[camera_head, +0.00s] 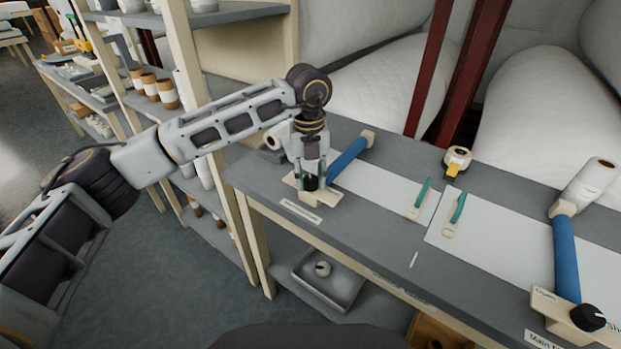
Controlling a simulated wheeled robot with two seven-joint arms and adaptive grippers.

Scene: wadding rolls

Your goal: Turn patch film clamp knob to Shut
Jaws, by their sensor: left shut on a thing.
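My left gripper (311,170) points down over the cream clamp base (325,197) at the left end of the grey bench. It is shut on the black patch film clamp knob (311,183), which shows only in part between the fingers. A blue clamp bar (348,158) runs back from this base, over the left end of a white film sheet (385,190). The gripper hides the knob's pointer and any Open or Shut marks there. My right gripper is out of view.
A second black knob (588,316), marked Open at its left, sits at the right with its own blue bar (566,257). Two green-handled tools (457,208) and a yellow tape dispenser (456,163) lie between. A grey tray (329,280) stands on the shelf below.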

